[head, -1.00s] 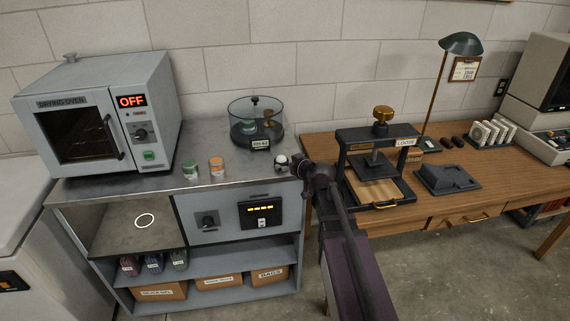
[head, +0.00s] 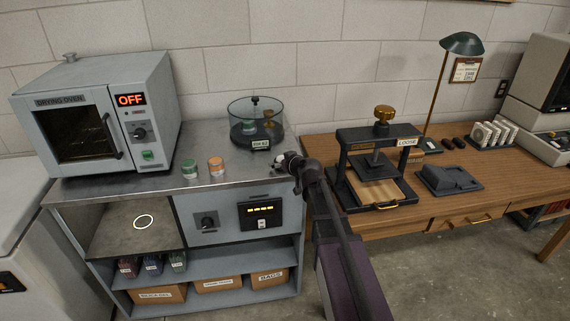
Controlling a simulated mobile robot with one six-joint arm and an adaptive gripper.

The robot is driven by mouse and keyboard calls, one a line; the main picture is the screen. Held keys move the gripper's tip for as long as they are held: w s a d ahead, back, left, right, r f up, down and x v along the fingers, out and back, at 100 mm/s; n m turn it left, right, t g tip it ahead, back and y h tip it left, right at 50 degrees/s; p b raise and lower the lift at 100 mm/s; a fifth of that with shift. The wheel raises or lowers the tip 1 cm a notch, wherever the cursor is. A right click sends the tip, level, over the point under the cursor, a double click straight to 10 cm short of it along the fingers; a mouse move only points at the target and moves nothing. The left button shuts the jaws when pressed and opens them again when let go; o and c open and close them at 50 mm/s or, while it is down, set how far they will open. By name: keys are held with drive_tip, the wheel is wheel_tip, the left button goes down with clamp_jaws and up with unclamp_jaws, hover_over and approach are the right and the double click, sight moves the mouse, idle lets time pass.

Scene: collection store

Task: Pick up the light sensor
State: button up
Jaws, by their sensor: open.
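A small white-topped object (head: 290,157), which may be the light sensor, shows at the right front end of the grey metal counter (head: 240,180). My dark arm reaches up from the bottom of the head view, and my gripper (head: 291,168) is right at this object, overlapping it. The gripper is open. The fingers are small and dark here and partly cover the object. I cannot tell whether they touch it or stand around it.
A clear round chamber (head: 256,125) stands just behind the gripper. Two small jars, green (head: 190,169) and orange (head: 216,167), stand to the left, near the drying oven (head: 100,115). A black press (head: 375,165) stands close on the right, on the wooden desk (head: 460,207).

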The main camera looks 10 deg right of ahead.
sight(281, 156)
idle(0.3)
drive_tip(key=c, duration=1)
drive_tip(key=shift+c, duration=0.2)
drive_tip(key=shift+r, duration=0.15)
wheel_tip(281, 156, up, 4)
drive_tip(key=p, duration=0.4)
drive_tip(key=shift+f, duration=0.2)
drive_tip(key=s+d+r+p, duration=0.1)
drive_tip(key=s+d, duration=1)
drive_tip(key=shift+s+d, duration=0.15)
